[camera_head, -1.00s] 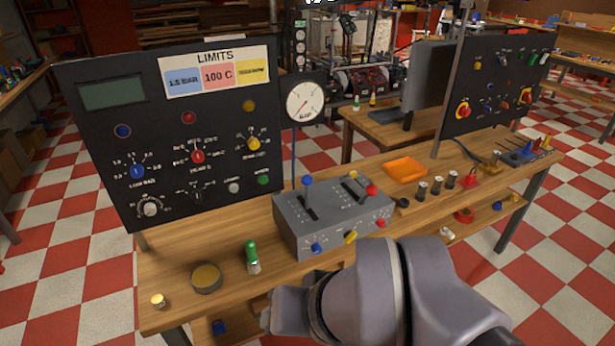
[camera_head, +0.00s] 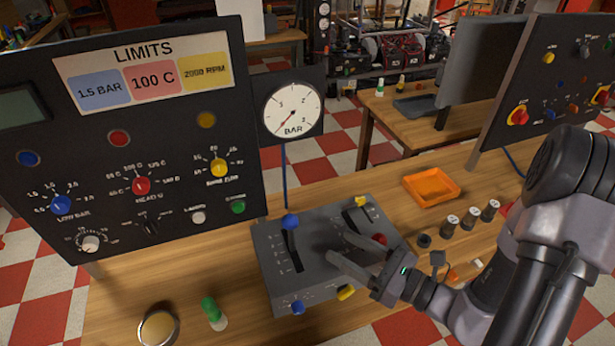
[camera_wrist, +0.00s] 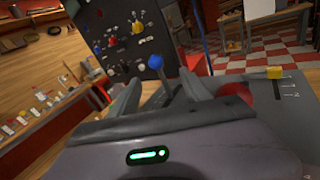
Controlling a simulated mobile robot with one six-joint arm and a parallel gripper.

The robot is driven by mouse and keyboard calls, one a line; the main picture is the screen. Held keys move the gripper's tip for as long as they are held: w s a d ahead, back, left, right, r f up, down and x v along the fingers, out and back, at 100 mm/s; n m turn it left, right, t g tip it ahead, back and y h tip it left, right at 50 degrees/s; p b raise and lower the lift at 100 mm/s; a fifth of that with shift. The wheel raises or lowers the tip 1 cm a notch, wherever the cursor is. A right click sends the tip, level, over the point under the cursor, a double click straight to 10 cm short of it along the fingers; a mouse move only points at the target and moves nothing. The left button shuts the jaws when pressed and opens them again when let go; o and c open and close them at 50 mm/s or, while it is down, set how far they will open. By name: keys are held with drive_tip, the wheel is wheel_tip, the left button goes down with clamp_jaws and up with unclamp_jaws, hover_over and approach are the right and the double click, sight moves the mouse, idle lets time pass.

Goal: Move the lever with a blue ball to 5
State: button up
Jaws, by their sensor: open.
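The lever's blue ball (camera_head: 290,222) stands at the far end of its slot, on the left of the grey sloped control box (camera_head: 268,262). A scale runs beside the slot, but its figures are too small to read. My gripper (camera_head: 340,247) is open and empty, over the middle of the box, to the right of the blue lever and apart from it. In the wrist view the blue ball (camera_wrist: 157,62) appears between the two fingers, beyond their tips. My gripper partly hides the right half of the box.
A yellow lever end (camera_head: 361,201) and a red ball (camera_head: 379,240) are on the box's right side, close to my fingers. A blue knob (camera_head: 297,307) and yellow knob (camera_head: 346,292) are on its front. A pressure gauge (camera_head: 291,109) and LIMITS panel (camera_head: 130,150) stand behind.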

sight(291, 233)
drive_tip(key=s+b+x, duration=0.1)
drive_tip(key=x, duration=1.6)
drive_tip(key=shift+a+b, duration=0.4)
drive_tip(key=shift+a, duration=0.05)
drive_tip(key=shift+w, duration=0.15)
drive_tip(key=shift+c, duration=0.4)
clamp_jaws()
